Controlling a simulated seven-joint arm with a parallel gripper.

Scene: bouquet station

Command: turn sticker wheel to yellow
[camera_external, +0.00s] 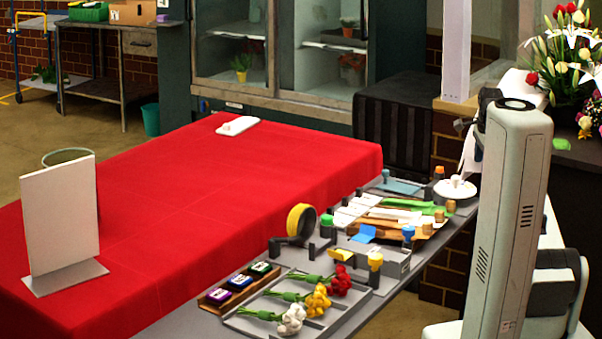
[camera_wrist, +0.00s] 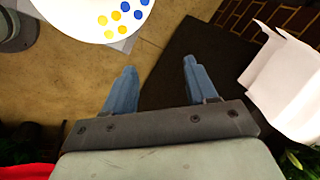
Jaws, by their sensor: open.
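The sticker wheel (camera_wrist: 72,14) is a white disc with yellow and blue dots, cut off by the top edge of the wrist view. A white round disc with a small knob, which looks like the same wheel (camera_external: 447,191), sits at the right end of the grey bench in the external view. My gripper (camera_wrist: 158,84) has two blue fingers spread wide with nothing between them. It is apart from the wheel, which lies beyond the left finger in the wrist view. In the external view my arm hides the gripper, and no dots can be made out on the disc.
The bench holds a yellow tape roll (camera_external: 300,219), stamp pads (camera_external: 241,281), several small flower bunches (camera_external: 318,302) and tools. The red-covered table (camera_external: 200,215) is mostly clear, with a white upright board (camera_external: 62,215). A flower arrangement (camera_external: 572,50) stands at the far right.

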